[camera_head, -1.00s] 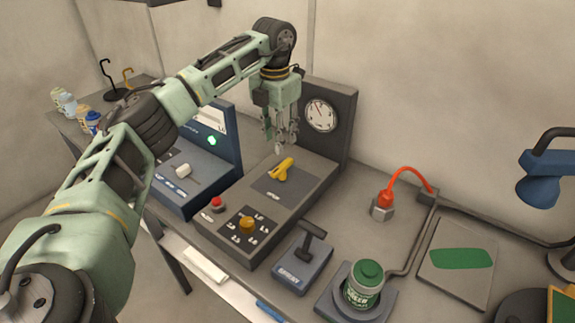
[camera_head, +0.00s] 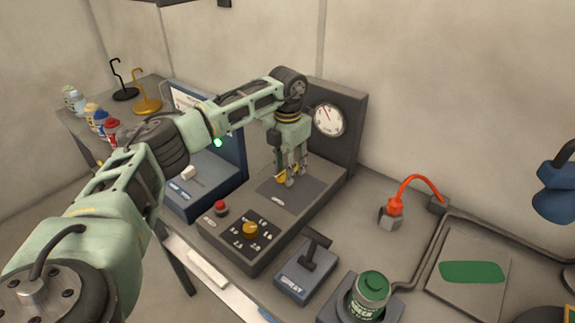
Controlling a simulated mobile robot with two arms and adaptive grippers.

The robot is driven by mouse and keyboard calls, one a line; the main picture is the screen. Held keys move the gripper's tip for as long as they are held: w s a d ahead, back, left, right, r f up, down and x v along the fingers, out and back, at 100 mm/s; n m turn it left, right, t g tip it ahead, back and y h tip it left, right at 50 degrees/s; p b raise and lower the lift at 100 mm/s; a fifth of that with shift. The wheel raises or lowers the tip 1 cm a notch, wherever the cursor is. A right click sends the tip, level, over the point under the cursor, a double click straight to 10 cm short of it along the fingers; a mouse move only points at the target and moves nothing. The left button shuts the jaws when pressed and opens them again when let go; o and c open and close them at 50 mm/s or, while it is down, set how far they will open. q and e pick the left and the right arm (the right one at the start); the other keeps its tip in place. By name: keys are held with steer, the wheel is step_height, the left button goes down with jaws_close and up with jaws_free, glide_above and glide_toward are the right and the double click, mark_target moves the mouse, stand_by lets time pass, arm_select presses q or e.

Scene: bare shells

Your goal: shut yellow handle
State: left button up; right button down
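The yellow handle (camera_head: 281,178) sits on the dark plate of the grey gauge unit (camera_head: 318,185). Only bits of it show, as my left gripper covers most of it. My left gripper (camera_head: 289,180) points down over the handle, with its fingertips low at the handle and close to the plate. The fingers look apart, with yellow showing beside and between them. Whether they touch the handle I cannot tell. My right gripper is out of view.
A round gauge (camera_head: 328,120) stands upright behind the handle. In front are a red button (camera_head: 221,207) and an orange knob (camera_head: 250,228). A blue machine (camera_head: 210,180) stands close on the left. A black T-lever (camera_head: 312,252) and a green can (camera_head: 370,291) are at the right front.

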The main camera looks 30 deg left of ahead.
arm_select(q)
jaws_close()
stand_by(0.3)
steer(key=shift+m, duration=0.5)
steer(key=m, duration=0.3)
steer(key=shift+a+r+m+b, duration=0.1)
steer(key=shift+a+m+b, duration=0.05)
steer(key=shift+m+b, duration=0.25)
steer(key=m, duration=0.4)
steer(key=shift+w, duration=0.1)
steer(key=m, duration=0.5)
steer(key=shift+w+a+b, duration=0.1)
steer(key=shift+b, duration=0.2)
steer(key=shift+w+r+m, duration=0.1)
steer(key=shift+m, duration=1.9)
